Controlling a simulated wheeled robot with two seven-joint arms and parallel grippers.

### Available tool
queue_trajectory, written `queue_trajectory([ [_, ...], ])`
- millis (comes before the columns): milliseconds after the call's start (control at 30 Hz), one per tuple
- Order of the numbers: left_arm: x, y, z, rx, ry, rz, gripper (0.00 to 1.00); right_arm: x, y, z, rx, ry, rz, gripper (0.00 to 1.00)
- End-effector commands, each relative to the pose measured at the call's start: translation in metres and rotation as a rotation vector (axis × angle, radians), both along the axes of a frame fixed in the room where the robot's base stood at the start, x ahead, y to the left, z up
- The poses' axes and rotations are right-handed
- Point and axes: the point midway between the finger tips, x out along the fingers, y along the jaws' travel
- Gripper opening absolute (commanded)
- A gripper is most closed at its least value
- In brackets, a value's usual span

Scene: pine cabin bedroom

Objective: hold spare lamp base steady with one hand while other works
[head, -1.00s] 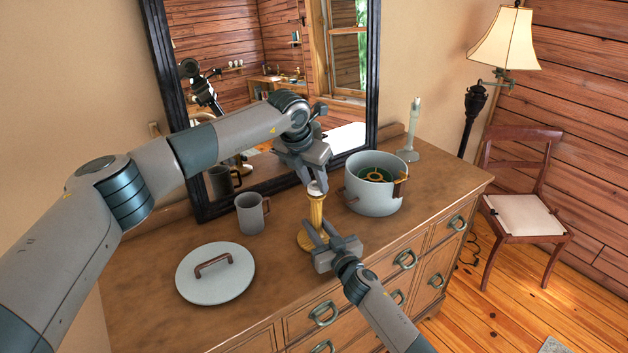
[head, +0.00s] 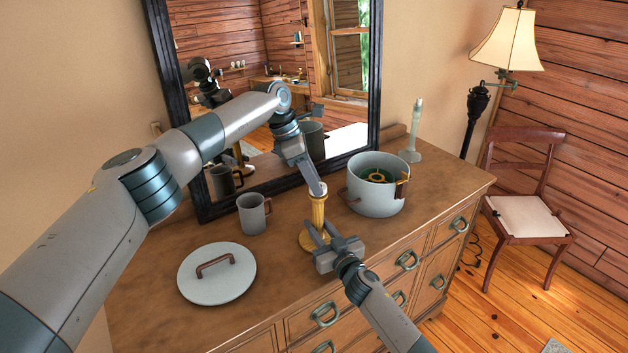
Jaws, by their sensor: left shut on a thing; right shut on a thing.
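The spare lamp base (head: 318,211) is a brass-coloured column on a round foot (head: 308,240), upright on the dresser. My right gripper (head: 321,238) is shut on its lower stem from the front. My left gripper (head: 317,190) comes down from above, shut on a small pale piece at the top of the column. That piece is mostly hidden by the fingers, so I cannot tell exactly what it is or how it is seated.
On the wooden dresser (head: 150,290) are a grey lid (head: 225,283), a grey mug (head: 251,218), a grey pot (head: 372,200) with green and brass inside, and a pale candlestick (head: 414,135). A dark-framed mirror (head: 380,75) stands behind. A floor lamp (head: 503,45) and chair (head: 523,222) are right.

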Motion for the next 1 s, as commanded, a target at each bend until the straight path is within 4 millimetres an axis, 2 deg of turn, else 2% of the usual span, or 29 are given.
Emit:
queue_trajectory([
  [200,0.0,0.0,0.001,-0.001,-0.002,0.002,0.12,0.0,-0.001,-0.001,0.002,0.003,-0.002,0.0],
  [233,0.0,0.0,0.001,-0.001,-0.002,0.002,0.37,0.0,-0.001,-0.001,0.002,0.003,-0.002,0.0],
  [300,0.0,0.0,0.001,-0.001,-0.002,0.002,0.51,0.0,-0.001,-0.001,0.002,0.003,-0.002,0.0],
  [667,0.0,0.0,0.003,-0.001,-0.002,0.002,0.51,0.0,-0.001,-0.001,0.001,0.003,-0.002,0.0],
  [1000,0.001,-0.001,0.037,-0.001,-0.004,0.002,0.51,0.0,-0.001,-0.001,0.0,0.002,-0.002,0.0],
])
